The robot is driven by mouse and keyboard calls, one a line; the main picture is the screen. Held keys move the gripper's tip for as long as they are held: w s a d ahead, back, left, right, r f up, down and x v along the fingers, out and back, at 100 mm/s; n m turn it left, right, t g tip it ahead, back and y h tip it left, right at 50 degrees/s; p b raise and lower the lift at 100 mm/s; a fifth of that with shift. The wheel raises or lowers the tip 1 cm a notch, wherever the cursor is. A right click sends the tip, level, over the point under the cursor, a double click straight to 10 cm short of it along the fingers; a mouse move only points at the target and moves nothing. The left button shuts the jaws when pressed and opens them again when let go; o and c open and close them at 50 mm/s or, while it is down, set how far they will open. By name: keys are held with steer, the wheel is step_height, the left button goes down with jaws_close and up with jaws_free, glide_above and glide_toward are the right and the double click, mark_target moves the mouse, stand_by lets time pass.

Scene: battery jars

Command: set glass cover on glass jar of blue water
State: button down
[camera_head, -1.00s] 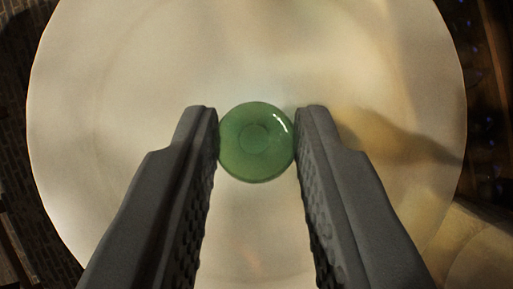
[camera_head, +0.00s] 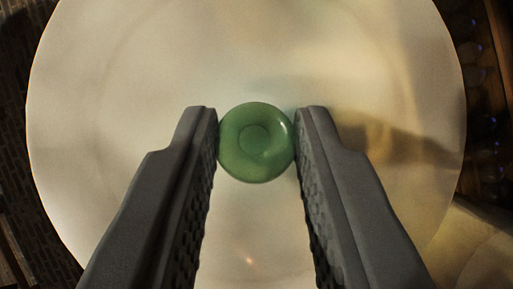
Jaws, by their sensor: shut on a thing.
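The glass cover (camera_head: 130,130) is a large, pale, round disc that fills most of the view, seen from above. A round green knob (camera_head: 254,143) is at its middle. My gripper (camera_head: 256,135) is shut on this knob, with one dark finger touching each side. The cover hides nearly everything under it. I cannot make out the glass jar of blue water.
A pale, rounded surface (camera_head: 485,255) shows at the lower right, beyond the cover's edge. A dark strip with small bluish glints (camera_head: 485,110) runs along the right. Dark brickwork (camera_head: 35,185) shows at the left.

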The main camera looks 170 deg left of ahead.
steer(key=c, duration=1.5)
jaws_free()
steer(key=shift+o, duration=0.2)
steer(key=v, duration=1.1)
steer(key=s+a+f+t+h, duration=0.1)
steer(key=s+a+f+t, duration=0.15)
steer(key=a, duration=0.85)
steer(key=s+a+f+t, duration=0.2)
steer(key=s+a, duration=0.1)
steer(key=a, duration=0.8)
steer(key=s+a+f+n+t+y, duration=0.2)
steer(key=s+a+f+t, duration=0.4)
steer(key=s+a+f, duration=0.8)
steer(key=shift+s+a+n+y, duration=0.3)
steer(key=shift+s+a+n, duration=0.15)
steer(key=shift+a, duration=0.5)
